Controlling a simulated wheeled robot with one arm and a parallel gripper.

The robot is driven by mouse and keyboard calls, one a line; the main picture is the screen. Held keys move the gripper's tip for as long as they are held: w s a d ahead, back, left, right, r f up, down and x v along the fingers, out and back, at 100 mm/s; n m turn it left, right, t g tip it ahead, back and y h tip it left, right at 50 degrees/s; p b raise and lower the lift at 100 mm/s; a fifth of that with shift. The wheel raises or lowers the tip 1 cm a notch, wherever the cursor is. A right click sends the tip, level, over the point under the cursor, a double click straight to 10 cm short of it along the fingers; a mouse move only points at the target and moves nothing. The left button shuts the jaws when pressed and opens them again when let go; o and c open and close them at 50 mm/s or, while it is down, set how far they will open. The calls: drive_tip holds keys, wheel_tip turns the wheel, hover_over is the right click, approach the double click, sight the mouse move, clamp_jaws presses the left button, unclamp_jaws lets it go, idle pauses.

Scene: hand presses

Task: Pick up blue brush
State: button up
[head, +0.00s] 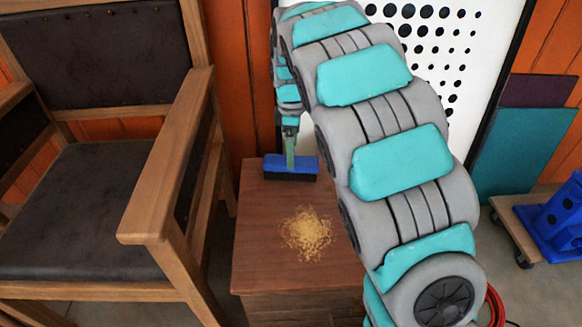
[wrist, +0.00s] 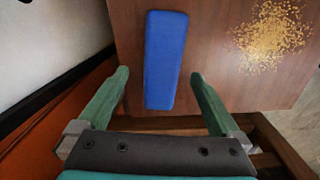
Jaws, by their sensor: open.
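The blue brush (head: 290,167) lies near the back left corner of the wooden cabinet top, its blue back up and dark bristles below. My gripper (wrist: 161,75) is open, with one green finger to each side of the brush's line and clear gaps to both. In the head view my gripper (head: 290,148) hangs above the brush, pointing down. Whether it touches the brush cannot be told there.
A pile of yellow crumbs (head: 307,233) lies on the cabinet top (head: 262,265) in front of the brush. A wooden armchair (head: 165,185) stands close on the left. A white perforated panel (head: 455,50) is behind, and a blue object (head: 558,220) on a dolly is at right.

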wheel_tip(320, 180, down, 4)
drive_tip(key=shift+s+a+f, duration=0.1)
drive_tip(key=shift+a+f, duration=0.05)
drive_tip(key=shift+f, duration=0.05)
clamp_jaws()
idle(0.8)
